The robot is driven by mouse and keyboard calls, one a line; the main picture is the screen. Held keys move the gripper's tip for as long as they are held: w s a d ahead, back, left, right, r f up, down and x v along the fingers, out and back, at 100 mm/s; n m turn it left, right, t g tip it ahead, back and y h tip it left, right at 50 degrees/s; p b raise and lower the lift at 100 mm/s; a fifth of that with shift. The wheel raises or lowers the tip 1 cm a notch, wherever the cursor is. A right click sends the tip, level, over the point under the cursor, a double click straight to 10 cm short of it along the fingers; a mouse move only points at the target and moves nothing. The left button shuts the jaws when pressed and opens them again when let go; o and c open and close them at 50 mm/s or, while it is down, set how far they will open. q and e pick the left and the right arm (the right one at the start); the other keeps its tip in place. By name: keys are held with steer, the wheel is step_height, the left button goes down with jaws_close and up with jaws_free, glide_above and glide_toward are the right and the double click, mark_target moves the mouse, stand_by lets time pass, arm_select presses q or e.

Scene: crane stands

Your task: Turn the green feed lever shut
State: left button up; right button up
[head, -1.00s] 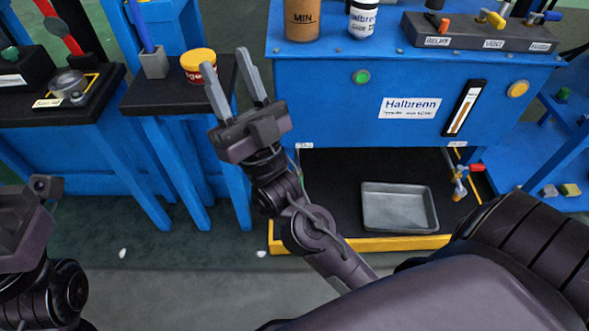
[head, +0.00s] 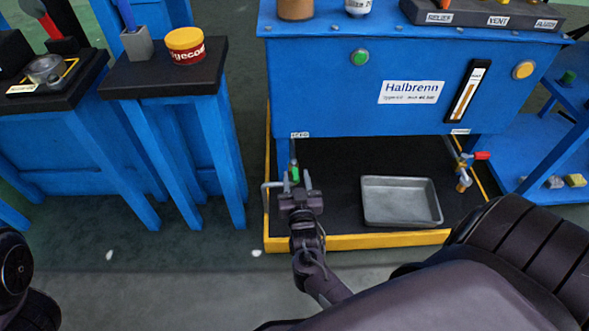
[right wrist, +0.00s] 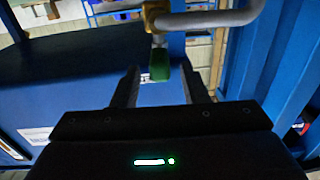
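The green feed lever (head: 294,174) is at the left end of the blue Halbrenn unit, low under its body. In the right wrist view the lever (right wrist: 160,72) hangs from a brass valve (right wrist: 156,16) on a bent grey pipe (right wrist: 215,17). My right gripper (head: 296,180) is open at the lever. In the right wrist view its two fingers (right wrist: 162,84) stand on either side of the lever's lower end, with gaps on both sides. My left gripper is out of view; only part of my left arm shows at the left edge.
A grey metal tray (head: 375,217) lies on the black base with a yellow rim (head: 350,242). A red-handled valve (head: 481,156) sits at the unit's right end. A stand with a yellow-lidded tub (head: 186,46) is to the left.

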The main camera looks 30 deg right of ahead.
mark_target(295, 167)
steer(key=shift+b+x, duration=0.8)
steer(key=shift+x, duration=1.55)
steer(key=shift+c, duration=0.3)
jaws_close()
